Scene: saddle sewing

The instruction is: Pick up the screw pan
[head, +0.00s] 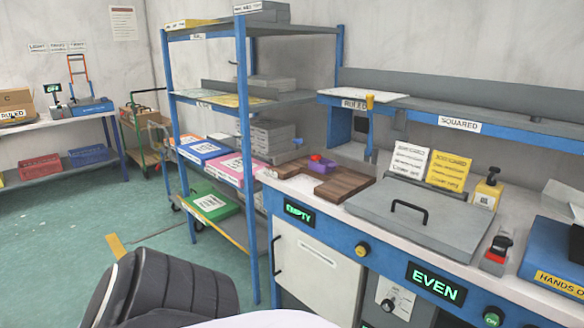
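I cannot clearly make out a screw pan. A small purple and red item (322,164) sits on the brown wooden board (338,184) at the left end of the workbench. It is too small to tell whether it is the pan. A grey flat panel with a black handle (392,212) lies on the bench to the right of the board. Neither of my grippers is in view.
A blue shelf rack (247,150) with papers, grey boxes and coloured trays stands left of the blue workbench (300,243). A yellow bottle (488,190) and a red-topped device (497,252) stand on the bench. Green floor (70,225) is open at the left.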

